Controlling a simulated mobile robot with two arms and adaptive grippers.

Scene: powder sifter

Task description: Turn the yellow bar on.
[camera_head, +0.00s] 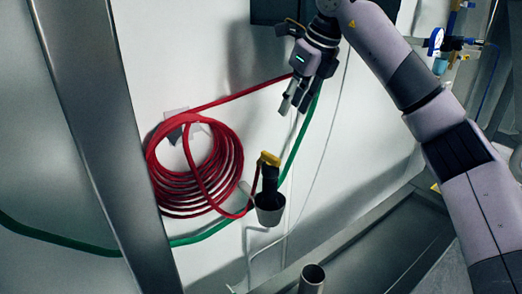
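The yellow bar (270,158) sits on top of a dark fitting on the white wall, right of the red hose coil. It looks short and roughly level, tilted down slightly to the right. My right gripper (294,106) hangs above and slightly right of the bar, fingers pointing down, apart from it. Its two fingers look separated, with nothing seen between them. My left gripper is not in view.
A coiled red hose (212,190) hangs on the wall left of the bar. A green hose (304,130) runs behind the fitting. A grey cup-shaped part (269,212) is below the bar. A metal post (100,130) stands at left; a pipe end (312,278) is below.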

